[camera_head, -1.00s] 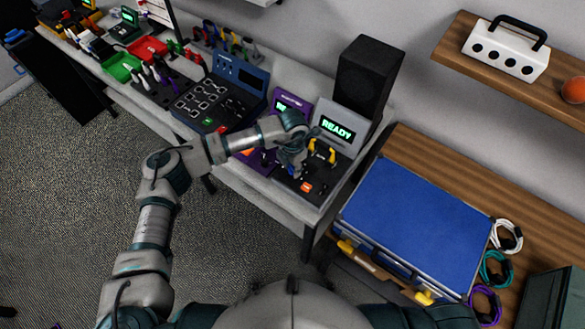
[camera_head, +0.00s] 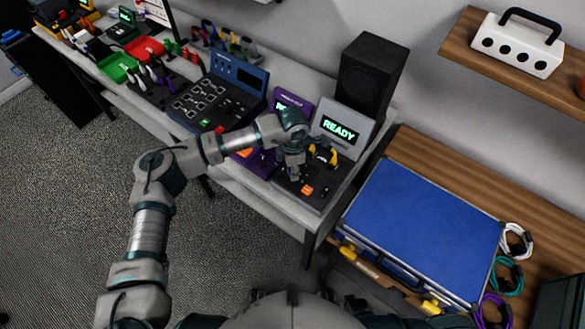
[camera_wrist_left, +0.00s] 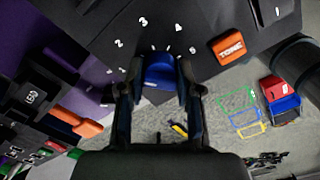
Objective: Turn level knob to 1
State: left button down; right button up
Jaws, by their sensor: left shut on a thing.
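The level knob (camera_wrist_left: 160,72) is blue and sits on a dark panel (camera_wrist_left: 120,25) with white numbers from 1 to 5 around it in the left wrist view. My left gripper (camera_wrist_left: 158,85) is shut on the knob, one finger on each side. The knob's pointer setting cannot be read. In the head view my left gripper (camera_head: 292,175) reaches down onto the panel of the grey device with a green READY screen (camera_head: 339,126), and hides the knob. My right gripper is not in view.
An orange TONE button (camera_wrist_left: 231,47) is beside the knob. A yellow part (camera_head: 323,156) stands close to the gripper on the panel. A purple device (camera_head: 291,104) is to the left and a black speaker (camera_head: 372,80) behind. A blue-topped case (camera_head: 425,230) lies at right.

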pick_arm(q)
jog(key=shift+w+d+r, duration=0.1)
jog(key=shift+w+r, duration=0.05)
jog(key=shift+r, duration=0.1)
jog(key=c, duration=1)
grip_release()
jog(key=shift+o, duration=1.1)
jog(key=shift+d+f, duration=0.1)
jog(key=shift+f, duration=0.05)
notch_tip(320, 180, up, 12)
